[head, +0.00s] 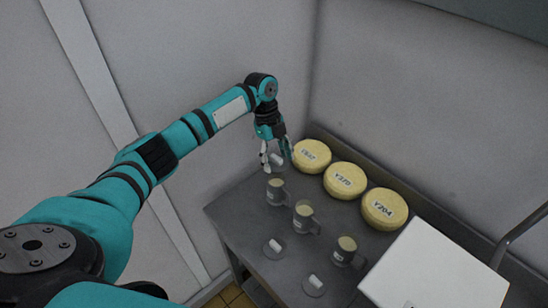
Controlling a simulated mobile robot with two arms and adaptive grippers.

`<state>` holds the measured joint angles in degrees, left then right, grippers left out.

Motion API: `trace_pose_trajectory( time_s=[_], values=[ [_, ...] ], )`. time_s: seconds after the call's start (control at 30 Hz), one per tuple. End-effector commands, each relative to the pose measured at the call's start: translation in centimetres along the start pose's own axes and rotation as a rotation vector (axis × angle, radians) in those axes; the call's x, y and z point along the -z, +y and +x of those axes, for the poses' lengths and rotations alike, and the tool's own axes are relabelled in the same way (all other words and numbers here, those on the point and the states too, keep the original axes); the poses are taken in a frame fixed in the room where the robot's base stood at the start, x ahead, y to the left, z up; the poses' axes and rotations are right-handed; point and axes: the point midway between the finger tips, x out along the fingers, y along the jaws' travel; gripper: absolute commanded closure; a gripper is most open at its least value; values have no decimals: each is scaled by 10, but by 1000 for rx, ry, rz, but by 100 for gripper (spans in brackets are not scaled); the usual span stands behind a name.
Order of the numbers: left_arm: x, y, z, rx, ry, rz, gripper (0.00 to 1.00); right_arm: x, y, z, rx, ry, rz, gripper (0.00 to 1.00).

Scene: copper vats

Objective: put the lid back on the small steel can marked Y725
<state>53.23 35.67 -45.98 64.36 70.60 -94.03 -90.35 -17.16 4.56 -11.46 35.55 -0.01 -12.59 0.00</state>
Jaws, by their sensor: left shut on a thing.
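Three small steel cans stand in a slanting row on the grey table: the back can (276,191), the middle can (304,217) and the front can (346,252). Each looks open, with pale yellow content at the top. Their markings are too small to read, so I cannot tell which is Y725. My left gripper (275,160) points down, shut on a lid (277,162) with a pale knob, just above and apart from the back can. Two more lids lie on the table, one left of the middle can (273,248) and one near the front can (313,285). My right gripper is out of view.
Three yellow wheels with labels stand along the back: left wheel (311,155), middle wheel (344,180) and right wheel (385,209), marked Y204. A white box-like surface (437,270) is at the right. The table (235,212) has bare room at its left; walls stand behind.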

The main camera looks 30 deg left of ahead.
Motion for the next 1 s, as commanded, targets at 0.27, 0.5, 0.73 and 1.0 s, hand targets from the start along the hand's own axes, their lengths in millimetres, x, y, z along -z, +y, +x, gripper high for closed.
trace_pose_trajectory(
  time_s=[0.27,0.5,0.73,1.0],
  values=[
    [-7,0,23,1,0,-1,69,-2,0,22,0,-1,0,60],
    [-12,0,44,1,1,-2,69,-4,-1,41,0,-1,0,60],
    [-16,0,58,2,1,-2,69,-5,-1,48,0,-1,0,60],
    [-16,0,59,1,1,-2,69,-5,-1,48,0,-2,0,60]
  ],
)
